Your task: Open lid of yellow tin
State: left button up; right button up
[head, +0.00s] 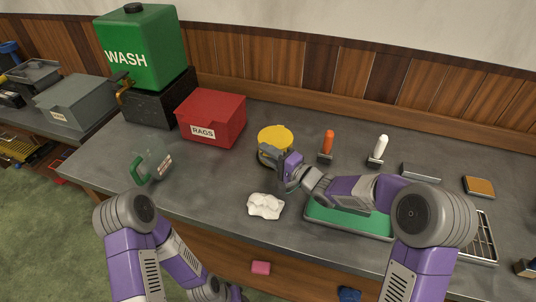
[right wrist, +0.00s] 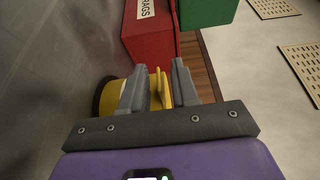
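The yellow tin (head: 275,132) stands upright near the back middle of the counter, its round yellow top facing up. My right gripper (head: 268,155) is at its near side, with the fingers close around the edge of the top. In the right wrist view, the tin (right wrist: 110,96) is partly behind one finger. A thin yellow piece (right wrist: 165,92), which looks like the lid's edge, sits between the two grey fingers. I cannot tell whether the fingers press on it. My left arm is low at the bottom of the head view, and its gripper (head: 236,293) is barely visible there.
A red RAGS bin (head: 212,118) and a green WASH tank (head: 140,50) stand to the left. A white rag (head: 265,206) lies in front of the tin. Orange (head: 328,143) and white (head: 380,148) uprights stand to the right.

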grip_shut()
dwell(1.4)
